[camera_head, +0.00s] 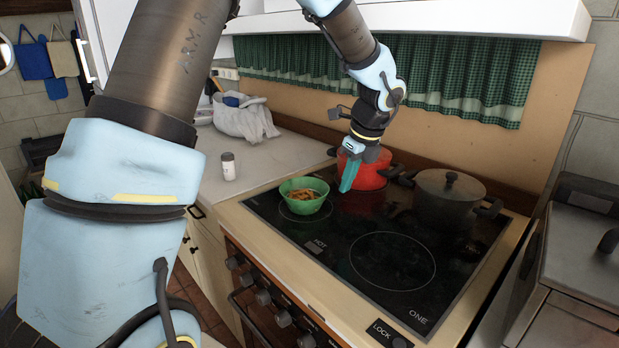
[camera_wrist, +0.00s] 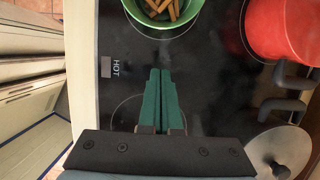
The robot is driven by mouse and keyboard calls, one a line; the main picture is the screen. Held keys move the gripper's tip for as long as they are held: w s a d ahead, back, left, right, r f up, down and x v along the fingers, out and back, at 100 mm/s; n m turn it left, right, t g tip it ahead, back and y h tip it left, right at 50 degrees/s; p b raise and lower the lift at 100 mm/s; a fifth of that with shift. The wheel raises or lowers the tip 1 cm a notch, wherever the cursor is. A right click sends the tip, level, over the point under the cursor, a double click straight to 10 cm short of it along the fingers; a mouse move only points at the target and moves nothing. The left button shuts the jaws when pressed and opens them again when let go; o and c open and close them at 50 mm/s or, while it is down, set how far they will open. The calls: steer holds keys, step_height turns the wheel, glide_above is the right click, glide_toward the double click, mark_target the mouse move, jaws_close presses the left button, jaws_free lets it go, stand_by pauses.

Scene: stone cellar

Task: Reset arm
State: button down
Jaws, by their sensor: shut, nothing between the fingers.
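My gripper (camera_head: 348,182) is above the black glass cooktop, in front of the red pot in the head view. Its green fingers are shut together with nothing between them, as the wrist view shows (camera_wrist: 158,100). The arm reaches in from the upper left over the stove. A green bowl (camera_head: 293,207) holding brown sticks of food stands on the cooktop to the left of my gripper; it also shows at the top of the wrist view (camera_wrist: 188,28). The fingers are apart from the bowl.
A red pot (camera_head: 371,172) and a dark lidded pot (camera_head: 440,205) stand at the cooktop's back. A small shaker (camera_head: 228,167) and a white bag (camera_head: 245,122) are on the left counter. The cooktop's front right (camera_head: 392,262) is clear. A cabinet (camera_head: 510,14) hangs above.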

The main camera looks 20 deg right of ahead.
steer(key=s+a+n+h, duration=0.1)
steer(key=s+a+n, duration=0.3)
steer(key=a+n, duration=1)
steer(key=s+a+f+n+g, duration=0.1)
steer(key=s+a+n, duration=0.3)
steer(key=a+n, duration=1.1)
steer(key=a, duration=0.3)
steer(key=shift+s+f+h, duration=0.15)
steer(key=shift+f+h, duration=0.05)
steer(key=shift+h, duration=0.2)
